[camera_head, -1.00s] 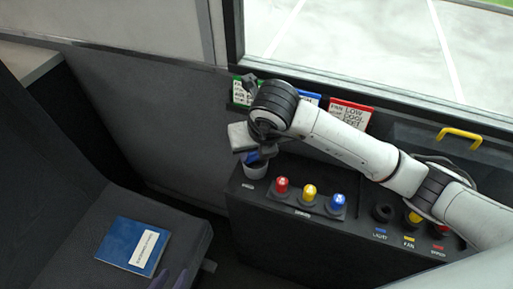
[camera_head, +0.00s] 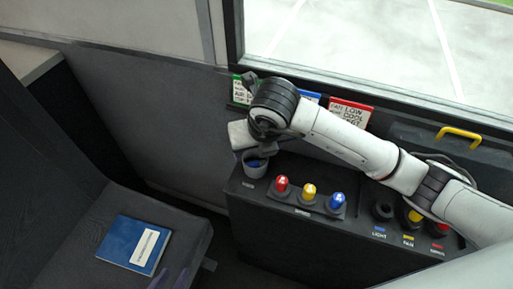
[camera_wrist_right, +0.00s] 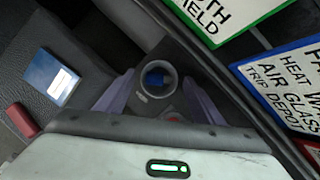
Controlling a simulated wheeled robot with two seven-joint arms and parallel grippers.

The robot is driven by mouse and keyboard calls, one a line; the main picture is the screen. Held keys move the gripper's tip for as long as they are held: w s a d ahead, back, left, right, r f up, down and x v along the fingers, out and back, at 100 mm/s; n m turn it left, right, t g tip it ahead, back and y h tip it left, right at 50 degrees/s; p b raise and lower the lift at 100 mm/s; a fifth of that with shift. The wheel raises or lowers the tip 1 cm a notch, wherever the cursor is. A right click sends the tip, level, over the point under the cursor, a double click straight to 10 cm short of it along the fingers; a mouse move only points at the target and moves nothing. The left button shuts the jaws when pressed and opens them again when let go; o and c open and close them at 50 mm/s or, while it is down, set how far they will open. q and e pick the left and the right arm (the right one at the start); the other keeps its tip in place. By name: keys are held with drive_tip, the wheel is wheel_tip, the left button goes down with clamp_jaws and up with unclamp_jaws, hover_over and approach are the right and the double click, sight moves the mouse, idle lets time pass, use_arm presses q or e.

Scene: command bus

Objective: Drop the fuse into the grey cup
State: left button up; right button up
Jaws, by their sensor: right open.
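The grey cup (camera_head: 256,168) stands upright on the left end of the dark console. The blue fuse (camera_wrist_right: 157,78) lies inside the cup (camera_wrist_right: 158,92), seen from above in the right wrist view. In the head view only a little of its blue shows inside the rim. My right gripper (camera_head: 262,148) is just above the cup, open and empty. Its two purple fingers stand apart on either side of the cup in the wrist view.
Red (camera_head: 282,185), yellow (camera_head: 309,192) and blue (camera_head: 338,201) knobs stand on the console right of the cup. Signs, including a red-framed one (camera_head: 350,111), stand behind my right arm. A blue book (camera_head: 134,245) lies on the seat (camera_head: 75,225).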

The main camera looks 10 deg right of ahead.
sight(257, 165)
wheel_tip(257, 165, up, 7)
drive_tip(key=p, duration=0.4)
drive_tip(key=shift+w, duration=0.1)
